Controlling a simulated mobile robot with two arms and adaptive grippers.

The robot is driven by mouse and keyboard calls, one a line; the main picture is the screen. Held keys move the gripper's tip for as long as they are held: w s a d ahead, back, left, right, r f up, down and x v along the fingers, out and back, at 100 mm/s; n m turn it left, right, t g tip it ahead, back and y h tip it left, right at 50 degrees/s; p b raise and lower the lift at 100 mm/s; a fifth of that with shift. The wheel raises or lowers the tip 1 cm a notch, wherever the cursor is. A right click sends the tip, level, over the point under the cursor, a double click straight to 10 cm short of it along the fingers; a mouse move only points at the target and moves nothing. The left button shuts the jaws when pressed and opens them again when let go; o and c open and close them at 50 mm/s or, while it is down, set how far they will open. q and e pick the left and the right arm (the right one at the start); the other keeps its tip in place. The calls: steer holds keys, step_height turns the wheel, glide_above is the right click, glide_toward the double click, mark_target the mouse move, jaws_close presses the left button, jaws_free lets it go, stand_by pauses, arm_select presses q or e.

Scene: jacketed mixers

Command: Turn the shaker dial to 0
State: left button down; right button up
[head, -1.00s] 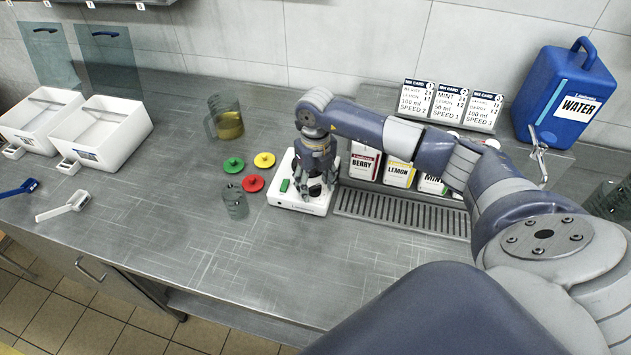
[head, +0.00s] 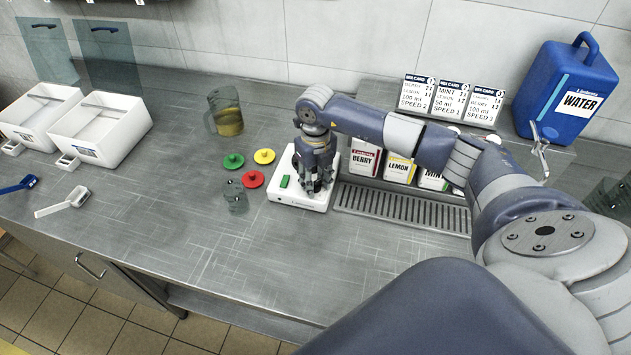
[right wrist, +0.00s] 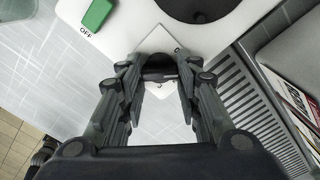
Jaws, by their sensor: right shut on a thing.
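The shaker (head: 299,201) is a white box on the steel counter, with a green switch (head: 285,181) at its front left. In the right wrist view the green switch (right wrist: 97,14) has OFF printed beside it, and a black round platform (right wrist: 198,7) shows at the top. My right gripper (head: 317,188) points down over the shaker's front part. It is shut on the dark dial (right wrist: 158,64), which shows between the fingers in the right wrist view (right wrist: 158,76). The fingers hide much of the dial, and I cannot read its setting. My left gripper is out of view.
Green (head: 233,161), yellow (head: 264,156) and red (head: 253,179) lids and a small clear cup (head: 236,197) lie close left of the shaker. A jug (head: 226,112) stands behind them. A drip grate (head: 400,207) and ingredient boxes are right. The front counter is clear.

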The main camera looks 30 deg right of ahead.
mark_target(317, 182)
steer(key=n+b, duration=0.4)
steer(key=shift+d+f+n, duration=0.1)
steer(key=shift+d+n, duration=0.05)
steer(key=shift+n, duration=0.15)
steer(key=n+b, duration=0.2)
steer(key=shift+w+n, duration=0.1)
steer(key=shift+n, duration=0.2)
steer(key=shift+n+b, duration=0.3)
steer(key=shift+n, duration=0.2)
steer(key=shift+c, duration=0.2)
steer(key=shift+r, duration=0.25)
steer(key=o, duration=1.1)
step_height(317, 182, up, 12)
steer(key=shift+f, duration=0.1)
